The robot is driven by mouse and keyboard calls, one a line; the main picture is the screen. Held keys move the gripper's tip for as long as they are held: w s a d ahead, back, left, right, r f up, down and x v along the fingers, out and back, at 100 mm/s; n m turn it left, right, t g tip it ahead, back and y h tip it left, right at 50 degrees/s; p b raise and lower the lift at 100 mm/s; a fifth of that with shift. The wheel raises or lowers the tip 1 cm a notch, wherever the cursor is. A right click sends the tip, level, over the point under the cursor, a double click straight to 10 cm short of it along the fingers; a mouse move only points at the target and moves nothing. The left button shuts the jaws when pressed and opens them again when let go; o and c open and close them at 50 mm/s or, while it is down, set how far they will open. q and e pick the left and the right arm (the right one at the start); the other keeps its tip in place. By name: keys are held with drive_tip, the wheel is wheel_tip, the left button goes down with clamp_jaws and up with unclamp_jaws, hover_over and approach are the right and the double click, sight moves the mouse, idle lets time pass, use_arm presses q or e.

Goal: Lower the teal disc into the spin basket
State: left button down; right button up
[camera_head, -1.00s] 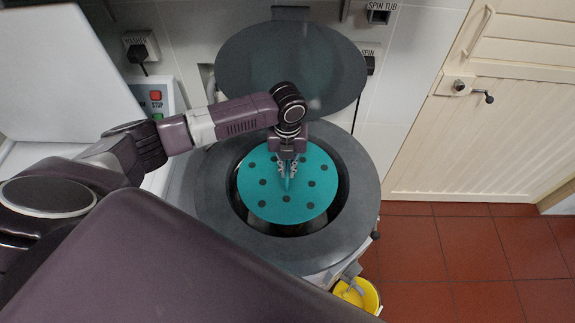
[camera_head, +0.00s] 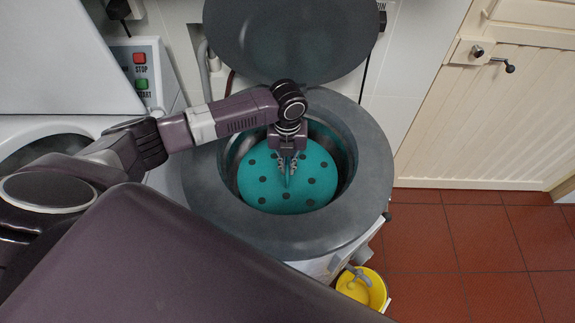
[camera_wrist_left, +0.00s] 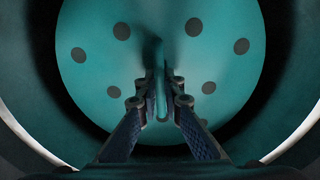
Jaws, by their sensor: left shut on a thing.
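The teal disc (camera_head: 262,189) with dark round spots is inside the round opening of the spin basket (camera_head: 345,158), whose dark inner wall shows around it. My left gripper (camera_head: 288,176) is above the disc's middle, shut on its upright teal handle. In the left wrist view both fingers of the left gripper (camera_wrist_left: 160,104) pinch the handle, and the teal disc (camera_wrist_left: 100,75) spreads behind them with a dark gap to the basket wall. How deep the disc sits is hard to tell. My right gripper is not in view.
A wide grey rim (camera_head: 375,170) surrounds the opening. The dark round lid (camera_head: 290,40) stands raised behind it. A yellow bucket (camera_head: 360,290) is on the red tiled floor at the front right. A panel with stop and start buttons (camera_head: 140,70) is at the left.

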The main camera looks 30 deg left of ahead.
use_arm(q)
drive_tip(key=c, duration=2)
unclamp_jaws()
